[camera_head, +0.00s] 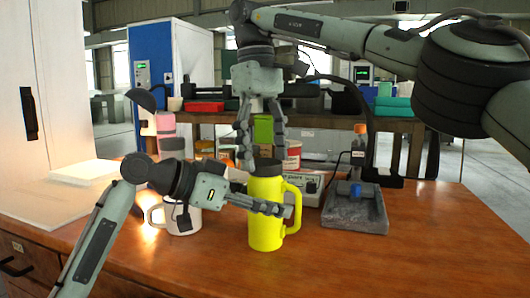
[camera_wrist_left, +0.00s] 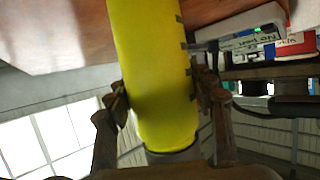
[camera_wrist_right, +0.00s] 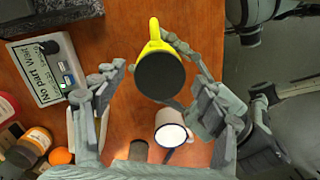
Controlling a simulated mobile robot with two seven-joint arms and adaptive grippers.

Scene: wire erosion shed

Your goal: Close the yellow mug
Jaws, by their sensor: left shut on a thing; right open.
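The yellow mug (camera_head: 264,218) stands upright on the wooden table, its handle to the right in the head view. A dark round lid (camera_head: 265,167) covers its top; whether it is fully seated I cannot tell. My left gripper (camera_head: 287,209) is shut around the mug's body, and the left wrist view shows the yellow wall (camera_wrist_left: 155,70) between its fingers. My right gripper (camera_head: 262,155) points down from above, open, its fingertips near the lid's height. In the right wrist view the dark lid (camera_wrist_right: 160,76) lies between its spread fingers, with gaps on both sides.
A white mug (camera_head: 183,216) stands left of the yellow mug, behind my left arm. A grey stone-like tray (camera_head: 355,215) with a blue knob is to the right. A labelled box (camera_head: 308,188) and several containers stand behind. The front right of the table is clear.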

